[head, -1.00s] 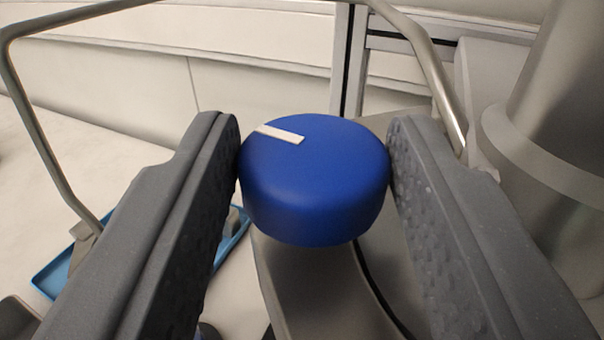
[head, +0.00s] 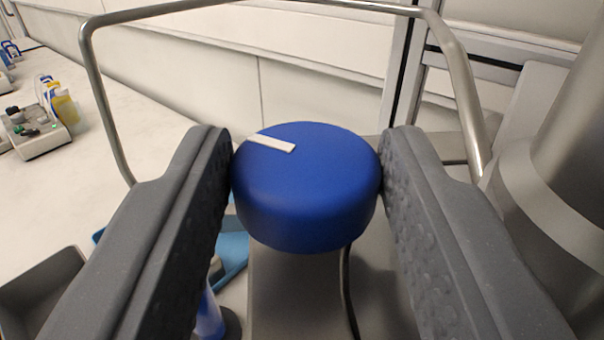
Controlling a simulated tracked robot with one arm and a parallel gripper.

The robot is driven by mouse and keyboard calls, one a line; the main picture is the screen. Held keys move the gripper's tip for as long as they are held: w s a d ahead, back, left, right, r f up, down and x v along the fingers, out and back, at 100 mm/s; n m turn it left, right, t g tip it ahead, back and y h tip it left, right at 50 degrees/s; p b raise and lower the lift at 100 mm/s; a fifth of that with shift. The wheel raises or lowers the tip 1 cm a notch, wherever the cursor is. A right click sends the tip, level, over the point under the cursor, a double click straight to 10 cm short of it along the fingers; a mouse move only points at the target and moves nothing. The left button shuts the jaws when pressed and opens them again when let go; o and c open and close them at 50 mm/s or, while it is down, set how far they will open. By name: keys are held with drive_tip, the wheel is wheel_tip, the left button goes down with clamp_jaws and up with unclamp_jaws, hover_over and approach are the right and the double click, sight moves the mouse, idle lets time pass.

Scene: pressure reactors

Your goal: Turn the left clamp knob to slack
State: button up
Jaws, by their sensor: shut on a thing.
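The blue clamp knob (head: 308,195) is in the middle of the head view, a round cap with a white marker line on its top. The marker points to the upper left in the picture. My gripper (head: 307,165) is shut on the knob, one dark grey finger at its left side and one at its right. The knob's underside and its mount are mostly hidden.
A bent metal rail (head: 270,6) arches around and behind the knob. A grey metal column (head: 545,190) stands close on the right. A blue tray (head: 232,255) and a grey box (head: 45,285) are at lower left. Bottles (head: 62,105) stand on the far left bench.

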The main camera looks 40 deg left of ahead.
drive_tip(key=shift+d+f, duration=0.25)
drive_tip(key=o, duration=0.7)
drive_tip(key=shift+s, duration=0.1)
drive_tip(key=b+v, duration=0.1)
drive_tip(key=v, duration=1.2)
drive_tip(key=shift+d, duration=0.45)
drive_tip(key=shift+s, duration=0.1)
